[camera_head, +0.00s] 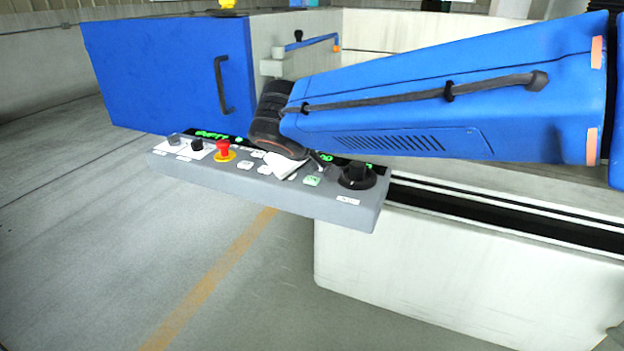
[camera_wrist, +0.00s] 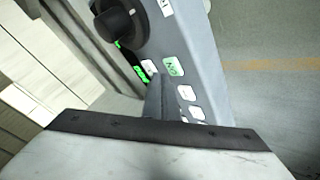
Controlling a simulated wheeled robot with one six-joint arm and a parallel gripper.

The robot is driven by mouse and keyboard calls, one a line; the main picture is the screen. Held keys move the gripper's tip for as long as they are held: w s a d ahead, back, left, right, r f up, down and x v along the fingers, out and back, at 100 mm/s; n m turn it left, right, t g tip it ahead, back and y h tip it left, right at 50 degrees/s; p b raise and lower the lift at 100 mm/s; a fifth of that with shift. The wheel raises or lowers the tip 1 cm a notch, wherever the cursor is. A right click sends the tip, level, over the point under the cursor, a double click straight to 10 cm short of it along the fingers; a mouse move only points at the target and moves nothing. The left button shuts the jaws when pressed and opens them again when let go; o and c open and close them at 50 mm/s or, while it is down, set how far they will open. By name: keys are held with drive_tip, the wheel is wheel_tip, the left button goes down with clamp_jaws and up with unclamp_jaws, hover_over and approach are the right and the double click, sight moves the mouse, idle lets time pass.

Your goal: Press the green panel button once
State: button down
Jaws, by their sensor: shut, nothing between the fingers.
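The green button (camera_head: 312,181) is a small square key near the right end of the grey control panel (camera_head: 290,199), just left of a large black knob. It also shows in the wrist view (camera_wrist: 174,66), clear of my fingers, with light marking on its face. My gripper (camera_head: 320,163) is over the panel, a little behind and above the green button in the head view. In the wrist view its shut, empty fingers (camera_wrist: 158,80) end just left of and below the green button. I cannot tell whether the fingertips touch the panel.
The black knob (camera_head: 356,176) stands up right of the button. White keys (camera_wrist: 187,92) lie beside it. A red mushroom button (camera_head: 222,150) on a yellow base and a small black knob (camera_head: 196,145) are farther left. A blue cabinet door (camera_head: 165,75) stands behind.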

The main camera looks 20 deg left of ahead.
sight(311, 182)
drive_tip(key=shift+r, duration=0.15)
drive_tip(key=shift+r, duration=2.4)
